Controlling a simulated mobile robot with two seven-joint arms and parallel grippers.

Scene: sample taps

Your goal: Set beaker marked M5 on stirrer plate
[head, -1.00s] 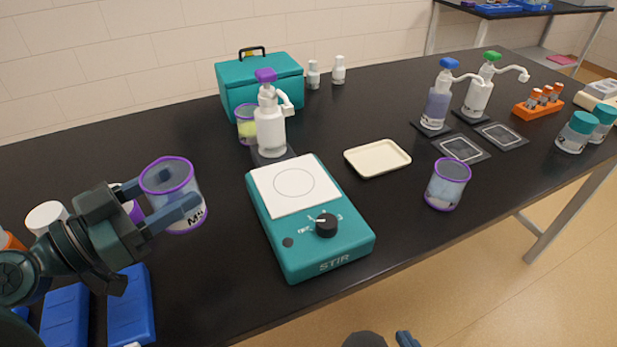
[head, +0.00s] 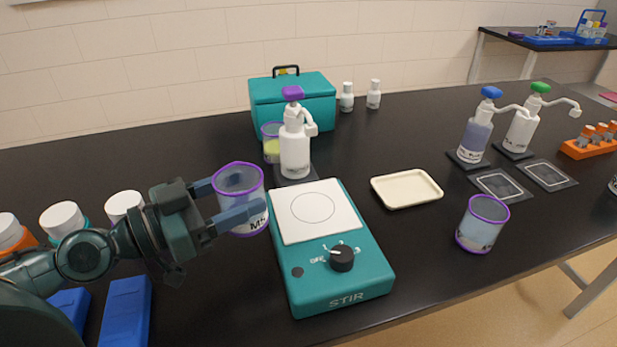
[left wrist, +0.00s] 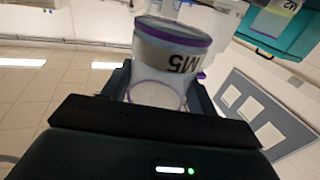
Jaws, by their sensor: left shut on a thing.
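The beaker marked M5 (head: 240,190) is clear with a purple rim. My left gripper (head: 228,201) is shut on it and holds it upright, just left of the stirrer plate. In the left wrist view the M5 beaker (left wrist: 168,65) sits between the fingers, its label upside down. The teal stirrer (head: 335,283) has a white square top plate (head: 312,212) with a printed circle; nothing stands on it. A dark knob (head: 341,257) is at its front. Whether the beaker's base touches the bench I cannot tell. My right gripper is not seen.
A white pump bottle with purple top (head: 295,150) stands right behind the stirrer, beside a beaker with yellow-green contents (head: 271,150). A cream tray (head: 406,189) and another purple-rimmed beaker (head: 481,224) are to the right. Blue racks (head: 125,310) lie at front left.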

